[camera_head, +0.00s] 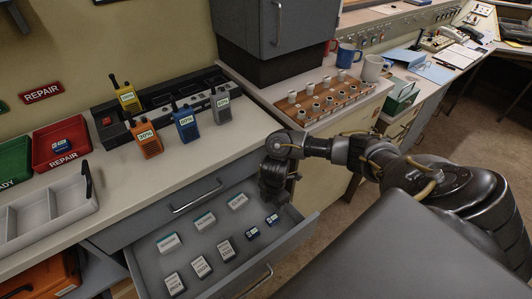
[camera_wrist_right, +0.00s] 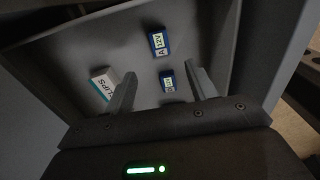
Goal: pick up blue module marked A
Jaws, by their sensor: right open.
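In the right wrist view, one blue module (camera_wrist_right: 158,42) reads "A" and "12V". My right gripper (camera_head: 270,194) is over the drawer's back right part. In the wrist view, my right gripper (camera_wrist_right: 160,72) is open, with nothing held. My left gripper is not in view.
White boxes, one of them a clips box (camera_wrist_right: 103,85), share the drawer (camera_head: 150,259). The counter (camera_head: 250,127) above holds radios, a red repair tray (camera_head: 80,134) with another blue module (camera_head: 62,145), and a grey divided tray (camera_head: 45,212). A dark cabinet (camera_head: 264,30) stands behind.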

